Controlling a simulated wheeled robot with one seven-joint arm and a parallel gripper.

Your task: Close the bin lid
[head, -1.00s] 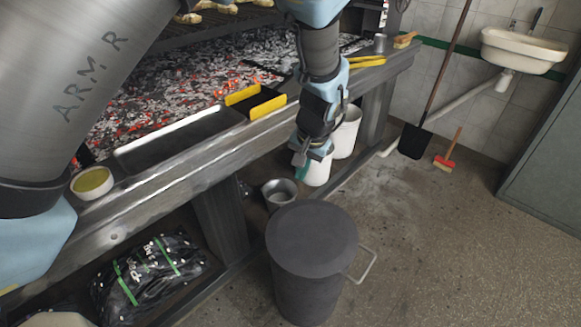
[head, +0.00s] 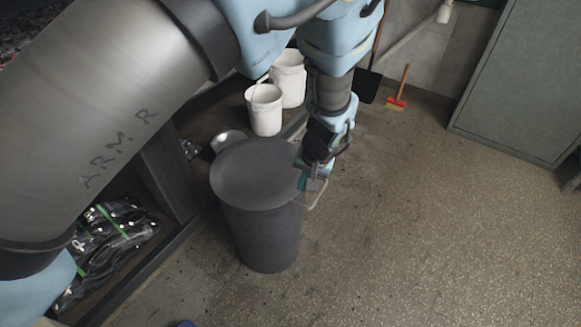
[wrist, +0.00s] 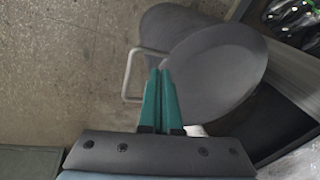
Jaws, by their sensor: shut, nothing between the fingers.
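The dark grey round bin (head: 268,236) stands on the floor. Its flat round lid (head: 255,172) lies over the top, and in the head view no opening shows. The lid (wrist: 215,68) and bin body (wrist: 165,22) also show in the wrist view. A pale wire handle (wrist: 130,75) sticks out from the bin's side. My gripper (head: 312,186) is at the right side of the lid, near the handle. In the wrist view its green fingers (wrist: 161,75) are together and empty, with tips between handle and lid edge; I cannot tell whether they touch.
Two white buckets (head: 264,110) and a metal pot (head: 228,140) stand behind the bin, by the grill's base. A black bag (head: 112,240) lies on the lower shelf at left. The floor (head: 420,220) at right is clear up to a grey cabinet (head: 525,80).

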